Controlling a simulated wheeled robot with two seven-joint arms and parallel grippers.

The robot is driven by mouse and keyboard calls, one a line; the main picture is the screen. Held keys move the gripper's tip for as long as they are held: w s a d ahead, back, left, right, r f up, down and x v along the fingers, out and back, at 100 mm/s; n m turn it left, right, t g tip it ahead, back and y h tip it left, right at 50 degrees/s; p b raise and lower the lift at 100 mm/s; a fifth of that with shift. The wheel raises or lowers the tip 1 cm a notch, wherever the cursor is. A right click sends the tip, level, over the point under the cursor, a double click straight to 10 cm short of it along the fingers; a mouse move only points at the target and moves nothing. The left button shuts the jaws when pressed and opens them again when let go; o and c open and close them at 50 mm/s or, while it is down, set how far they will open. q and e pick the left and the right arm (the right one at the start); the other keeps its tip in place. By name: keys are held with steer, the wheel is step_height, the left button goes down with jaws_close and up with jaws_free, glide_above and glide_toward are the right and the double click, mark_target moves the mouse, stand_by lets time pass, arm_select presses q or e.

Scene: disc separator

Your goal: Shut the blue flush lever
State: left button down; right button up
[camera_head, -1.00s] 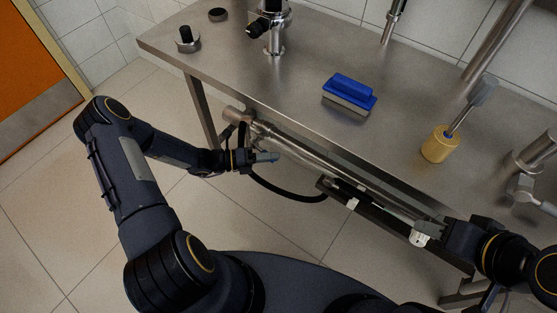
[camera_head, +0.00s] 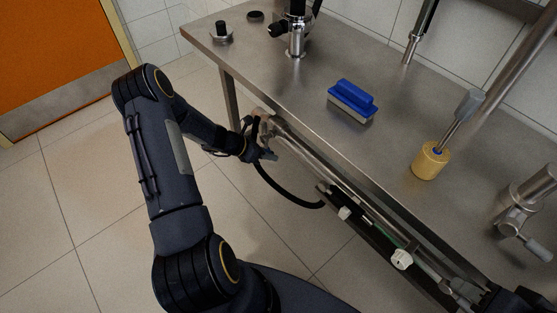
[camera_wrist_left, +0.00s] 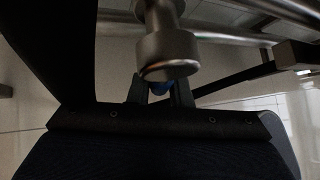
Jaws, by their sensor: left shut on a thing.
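In the left wrist view, a small part of the blue flush lever (camera_wrist_left: 160,87) shows between my left gripper's dark fingers, partly hidden behind a round metal fitting (camera_wrist_left: 167,55). My left gripper (camera_wrist_left: 161,93) is shut on the lever. In the head view, my left gripper (camera_head: 266,152) is beside the left end of the metal pipe (camera_head: 300,147), below the table's front edge; the lever is hard to make out there. My right gripper is at the lower right edge of the head view, and its fingers cannot be made out clearly.
The steel table (camera_head: 300,90) carries a blue brush (camera_head: 352,98), a yellow pot (camera_head: 430,162) with a tool in it, and metal fittings. A black hose (camera_head: 285,195) hangs below the pipe. Tiled floor is open at the left.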

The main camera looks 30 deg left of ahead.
arm_select(q)
steer(key=shift+w+a+f+m+t+y+b, duration=0.1)
steer(key=shift+w+a+m+t+y+b, duration=0.2)
steer(key=shift+a+y+b, duration=0.5)
steer(key=shift+w+a+f+m+t+y+b, duration=0.15)
steer(key=shift+m+y+b, duration=0.35)
steer(key=shift+b, duration=0.65)
steer(key=shift+a+r, duration=0.1)
steer(key=c, duration=1.3)
jaws_free()
steer(key=shift+c, duration=0.2)
